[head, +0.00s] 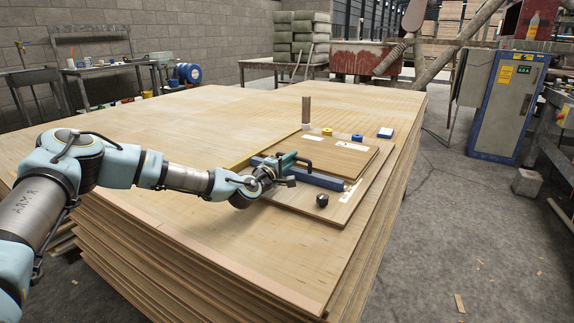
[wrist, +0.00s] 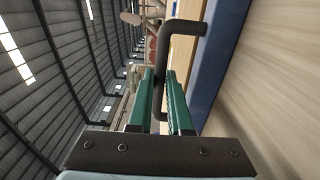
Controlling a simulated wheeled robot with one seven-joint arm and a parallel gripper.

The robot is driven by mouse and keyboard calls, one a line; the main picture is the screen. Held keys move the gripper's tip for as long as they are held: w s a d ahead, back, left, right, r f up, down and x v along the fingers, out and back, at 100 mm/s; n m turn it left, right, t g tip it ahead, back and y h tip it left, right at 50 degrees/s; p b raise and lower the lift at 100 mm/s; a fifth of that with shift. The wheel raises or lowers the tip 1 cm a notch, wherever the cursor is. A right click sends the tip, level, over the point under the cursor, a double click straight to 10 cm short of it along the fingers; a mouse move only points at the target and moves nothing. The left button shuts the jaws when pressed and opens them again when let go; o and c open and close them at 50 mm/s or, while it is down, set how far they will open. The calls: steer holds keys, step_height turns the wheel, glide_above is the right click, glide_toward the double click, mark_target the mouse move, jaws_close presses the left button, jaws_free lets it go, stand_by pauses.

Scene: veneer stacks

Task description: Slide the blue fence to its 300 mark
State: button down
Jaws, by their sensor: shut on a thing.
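The blue fence (head: 323,181) lies across the wooden board (head: 285,197) on top of the veneer stack. It also shows as a blue bar in the wrist view (wrist: 222,60). A dark bent handle (wrist: 182,27) stands out from the fence. My gripper (head: 285,162) is at the fence's left part, its green fingers (wrist: 162,90) on either side of the handle and shut on it. A yellow strip (head: 248,156) runs beside the board's left edge. Its marks, including 300, are too small to read, and my gripper covers part of this area.
A brown panel (head: 340,158) with white labels lies beyond the fence. A black knob (head: 322,200) is in front. The stack's left top is clear.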

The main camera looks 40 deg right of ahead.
steer(key=shift+b+x, duration=2)
steer(key=shift+x, duration=1.25)
steer(key=c, duration=0.8)
jaws_free()
steer(key=shift+c, duration=0.2)
steer(key=shift+p+v, duration=0.55)
steer(key=shift+v, duration=3.05)
